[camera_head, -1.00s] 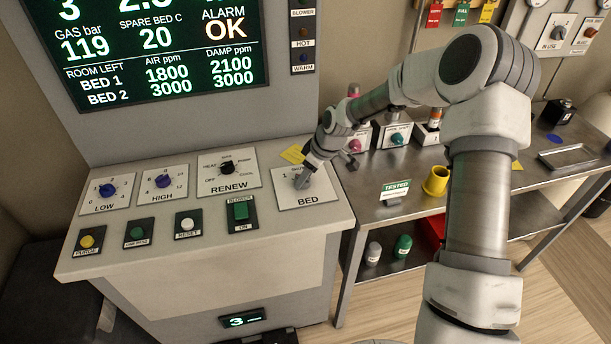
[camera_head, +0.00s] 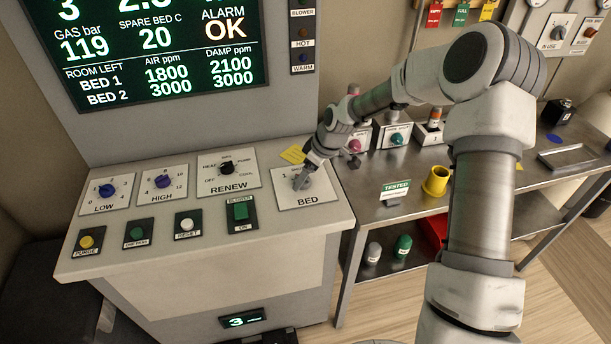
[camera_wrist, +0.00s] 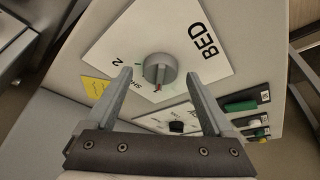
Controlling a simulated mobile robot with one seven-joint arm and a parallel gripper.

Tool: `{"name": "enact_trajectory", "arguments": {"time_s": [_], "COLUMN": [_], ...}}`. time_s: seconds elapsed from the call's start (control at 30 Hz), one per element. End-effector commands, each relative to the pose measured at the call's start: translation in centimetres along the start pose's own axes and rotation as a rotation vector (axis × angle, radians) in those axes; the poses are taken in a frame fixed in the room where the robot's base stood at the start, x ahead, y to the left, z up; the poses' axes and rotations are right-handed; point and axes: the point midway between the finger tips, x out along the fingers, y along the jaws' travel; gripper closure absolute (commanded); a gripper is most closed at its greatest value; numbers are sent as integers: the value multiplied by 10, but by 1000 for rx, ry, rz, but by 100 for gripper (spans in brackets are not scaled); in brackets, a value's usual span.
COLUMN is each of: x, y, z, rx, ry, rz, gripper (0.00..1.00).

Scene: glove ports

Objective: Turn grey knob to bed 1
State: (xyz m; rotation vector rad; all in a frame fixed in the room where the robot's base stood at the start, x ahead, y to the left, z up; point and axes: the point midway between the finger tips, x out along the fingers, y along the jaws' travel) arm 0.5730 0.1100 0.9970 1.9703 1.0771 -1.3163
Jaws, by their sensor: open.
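The grey knob (camera_wrist: 160,70) is a round dial on a white plate lettered BED (camera_head: 307,198), at the right end of the console's sloped top. In the wrist view a small red mark shows at the knob's edge near lettering partly hidden by a finger, and a "2" is printed on the plate. My gripper (camera_head: 301,182) is low over this plate and hides most of the knob in the head view. In the wrist view my gripper (camera_wrist: 159,77) is open, with one finger on each side of the knob; I cannot tell whether either touches it.
The RENEW knob (camera_head: 227,168) and its plate lie just left of the BED plate. The green blower switch (camera_head: 241,211) is in front of them. A yellow tag (camera_head: 293,154) lies behind the BED plate. A metal bench (camera_head: 370,205) with boxes stands to the right.

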Motion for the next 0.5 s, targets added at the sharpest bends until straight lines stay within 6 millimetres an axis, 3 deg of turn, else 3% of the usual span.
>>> {"name": "enact_trajectory", "arguments": {"time_s": [0.5], "x": [-117], "y": [1], "z": [0], "rx": [0], "ry": [0], "rz": [6], "gripper": [13]}}
